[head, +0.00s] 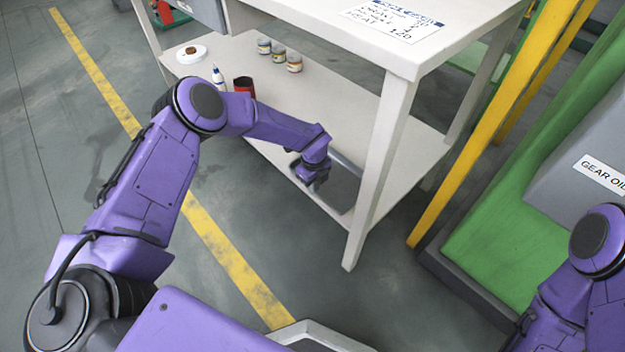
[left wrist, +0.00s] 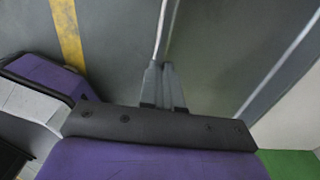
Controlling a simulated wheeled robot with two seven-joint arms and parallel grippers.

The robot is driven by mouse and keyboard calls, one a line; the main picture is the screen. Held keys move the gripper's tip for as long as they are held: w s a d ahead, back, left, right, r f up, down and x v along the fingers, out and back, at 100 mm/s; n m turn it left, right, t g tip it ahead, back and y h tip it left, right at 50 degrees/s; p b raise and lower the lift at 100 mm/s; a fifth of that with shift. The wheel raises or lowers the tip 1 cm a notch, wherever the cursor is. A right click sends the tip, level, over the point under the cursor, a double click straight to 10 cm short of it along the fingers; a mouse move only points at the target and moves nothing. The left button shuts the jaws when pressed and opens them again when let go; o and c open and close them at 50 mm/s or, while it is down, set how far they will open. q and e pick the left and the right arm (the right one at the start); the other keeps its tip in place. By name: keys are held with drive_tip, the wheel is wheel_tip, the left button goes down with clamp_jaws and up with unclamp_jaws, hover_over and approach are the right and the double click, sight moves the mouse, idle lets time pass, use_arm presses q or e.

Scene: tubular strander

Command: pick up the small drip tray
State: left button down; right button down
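The small drip tray (head: 346,164) is a shallow grey tray at the front right of the white table's lower shelf, by the near leg. My left gripper (head: 313,180) is at the tray's near left side, and the wrist hides part of the tray. In the left wrist view the two fingers (left wrist: 165,82) are close together with the tray's thin rim (left wrist: 161,30) running between their tips. They look shut on the rim. I cannot tell whether the tray is clear of the shelf. My right gripper is out of view.
The lower shelf (head: 330,112) also holds a red cup (head: 244,87), a white bottle (head: 218,77), several small jars (head: 279,54) and a roll of tape (head: 192,54). The white tabletop (head: 462,45) is above. A yellow post (head: 492,125) and a green machine (head: 510,235) stand right.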

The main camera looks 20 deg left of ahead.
use_arm(q)
drive_tip(key=shift+s+a, duration=0.25)
drive_tip(key=shift+s, duration=0.3)
drive_tip(key=shift+s+a, duration=0.2)
drive_tip(key=shift+s, duration=0.3)
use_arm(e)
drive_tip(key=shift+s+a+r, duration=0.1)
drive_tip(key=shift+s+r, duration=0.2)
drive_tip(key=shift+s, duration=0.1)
use_arm(q)
drive_tip(key=shift+a, duration=0.1)
drive_tip(key=c, duration=1.3)
unclamp_jaws()
drive_tip(key=shift+o, duration=0.2)
